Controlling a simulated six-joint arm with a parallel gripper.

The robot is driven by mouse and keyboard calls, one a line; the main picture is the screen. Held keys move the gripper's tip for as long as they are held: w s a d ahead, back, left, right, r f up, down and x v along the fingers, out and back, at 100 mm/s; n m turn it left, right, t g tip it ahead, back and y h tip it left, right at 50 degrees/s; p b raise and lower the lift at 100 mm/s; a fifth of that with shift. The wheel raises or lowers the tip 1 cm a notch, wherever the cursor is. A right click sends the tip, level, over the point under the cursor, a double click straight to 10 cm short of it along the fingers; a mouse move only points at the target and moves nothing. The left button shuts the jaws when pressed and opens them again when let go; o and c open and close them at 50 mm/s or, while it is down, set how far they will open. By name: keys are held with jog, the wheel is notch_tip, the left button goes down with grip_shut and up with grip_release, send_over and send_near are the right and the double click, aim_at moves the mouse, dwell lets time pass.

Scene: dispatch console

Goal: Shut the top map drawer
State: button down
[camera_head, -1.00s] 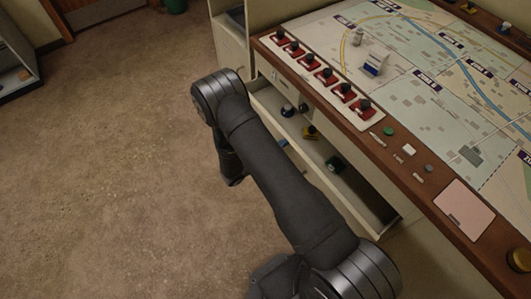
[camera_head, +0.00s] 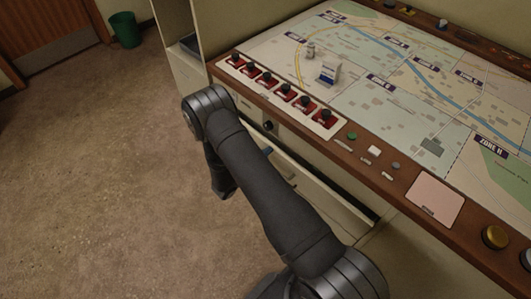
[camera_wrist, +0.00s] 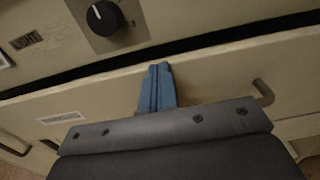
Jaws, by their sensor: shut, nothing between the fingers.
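The top map drawer (camera_head: 335,202) is a cream drawer under the map table, standing out a little from the cabinet. In the wrist view its front (camera_wrist: 215,82) crosses the picture, with a white label at the left and a metal handle (camera_wrist: 263,92) at the right. A dark gap runs along its top edge. My gripper (camera_wrist: 159,70) is shut and empty, its blue fingers together against or just before the drawer front, left of the handle. I cannot tell whether they touch. My arm hides part of the drawer in the head view.
A black knob (camera_wrist: 104,17) sits on the panel above the drawer. The map table (camera_head: 385,170) overhangs it, carrying red switches (camera_head: 285,90), a white box (camera_head: 329,73) and a pink pad (camera_head: 434,200).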

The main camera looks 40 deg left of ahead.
jog(key=s, duration=1.4)
send_near(305, 175)
jog(key=shift+w+r, duration=0.1)
jog(key=shift+w, duration=3.3)
jog(key=shift+w+d, duration=0.1)
jog(key=w, duration=0.4)
jog(key=shift+w, duration=0.45)
jog(key=shift+r, duration=0.1)
jog(key=s, duration=1.4)
jog(key=shift+s, duration=0.3)
